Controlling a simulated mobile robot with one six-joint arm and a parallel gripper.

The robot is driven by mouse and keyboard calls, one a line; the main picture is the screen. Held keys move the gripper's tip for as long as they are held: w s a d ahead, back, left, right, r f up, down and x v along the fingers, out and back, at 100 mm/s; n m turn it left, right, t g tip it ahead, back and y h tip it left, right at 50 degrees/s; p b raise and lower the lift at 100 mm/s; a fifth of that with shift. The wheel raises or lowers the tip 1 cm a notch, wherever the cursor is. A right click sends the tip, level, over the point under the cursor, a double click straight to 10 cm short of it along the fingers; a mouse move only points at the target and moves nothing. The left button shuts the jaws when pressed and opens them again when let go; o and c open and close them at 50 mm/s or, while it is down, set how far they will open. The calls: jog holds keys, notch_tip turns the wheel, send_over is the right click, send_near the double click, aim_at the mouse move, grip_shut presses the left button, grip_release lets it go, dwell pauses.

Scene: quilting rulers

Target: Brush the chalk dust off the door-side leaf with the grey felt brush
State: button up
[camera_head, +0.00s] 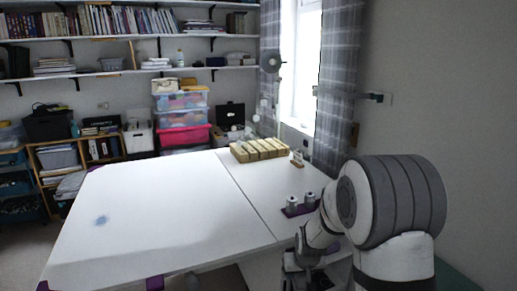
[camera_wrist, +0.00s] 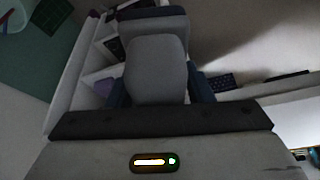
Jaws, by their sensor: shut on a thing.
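A white table with two leaves fills the middle of the head view, a seam between its left leaf (camera_head: 150,200) and right leaf (camera_head: 262,190). A small bluish chalk patch (camera_head: 101,220) lies on the left leaf. No door shows, so I cannot tell from it which leaf is door-side. My gripper (camera_wrist: 158,85) is shut on a grey rounded block, the grey felt brush (camera_wrist: 157,66), with dark blue fingers on both sides of it. In the head view my arm's end is low beside the right leaf's near edge, and the brush cannot be made out there.
The left leaf is otherwise clear.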

jog(key=shift+m, duration=0.5)
jog(key=d+f, duration=0.1)
jog(key=s+f, duration=0.1)
jog(key=d+f, duration=0.1)
jog(key=shift+s+d, duration=0.3)
jog(key=shift+d, duration=0.05)
